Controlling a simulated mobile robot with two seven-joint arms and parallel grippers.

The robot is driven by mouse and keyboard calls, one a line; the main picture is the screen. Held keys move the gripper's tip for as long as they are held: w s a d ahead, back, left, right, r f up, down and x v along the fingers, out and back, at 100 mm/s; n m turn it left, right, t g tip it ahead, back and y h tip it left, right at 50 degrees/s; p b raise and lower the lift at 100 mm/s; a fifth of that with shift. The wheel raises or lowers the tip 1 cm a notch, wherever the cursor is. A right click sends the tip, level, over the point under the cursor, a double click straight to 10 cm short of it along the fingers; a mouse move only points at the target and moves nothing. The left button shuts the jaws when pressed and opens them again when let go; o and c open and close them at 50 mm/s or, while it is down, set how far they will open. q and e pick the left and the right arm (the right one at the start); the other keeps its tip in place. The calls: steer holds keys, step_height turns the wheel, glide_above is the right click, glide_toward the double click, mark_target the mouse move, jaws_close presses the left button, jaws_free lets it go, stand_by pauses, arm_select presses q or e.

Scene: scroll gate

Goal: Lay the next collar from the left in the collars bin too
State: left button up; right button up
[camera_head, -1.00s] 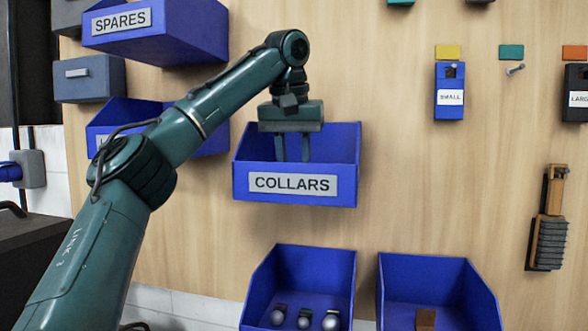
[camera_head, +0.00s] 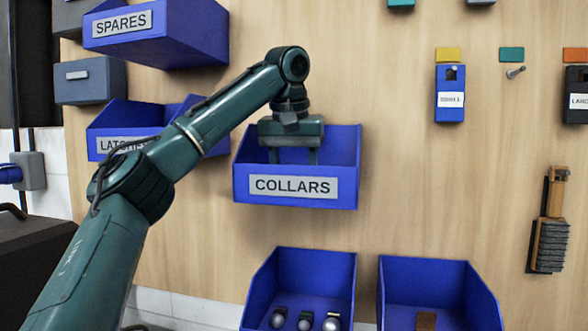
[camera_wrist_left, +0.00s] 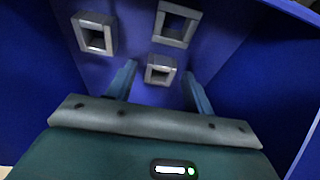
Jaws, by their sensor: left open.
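The blue collars bin (camera_head: 243,185) hangs on the wooden wall, and its label reads COLLARS. My left gripper (camera_head: 292,156) reaches down into it, with its fingertips hidden behind the bin's front wall. In the left wrist view my left gripper (camera_wrist_left: 158,72) is open. A small square grey collar (camera_wrist_left: 160,76) lies on the bin floor, seen between the two fingers, with space on both sides. Two more square collars, one at the left (camera_wrist_left: 95,50) and one farther up (camera_wrist_left: 175,39), lie near it. My right gripper is not in view.
Other blue bins surround it: SPARES (camera_head: 170,48) above left, LATCHES (camera_head: 100,146) at left, a bin holding several small round-ended parts (camera_head: 265,285) below, and another (camera_head: 470,290) beside that. A brush (camera_head: 549,230) and a small blue holder (camera_head: 449,106) hang at right.

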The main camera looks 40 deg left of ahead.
arm_select(q)
steer(key=v, duration=1.2)
steer(key=shift+r, duration=0.1)
stand_by(0.9)
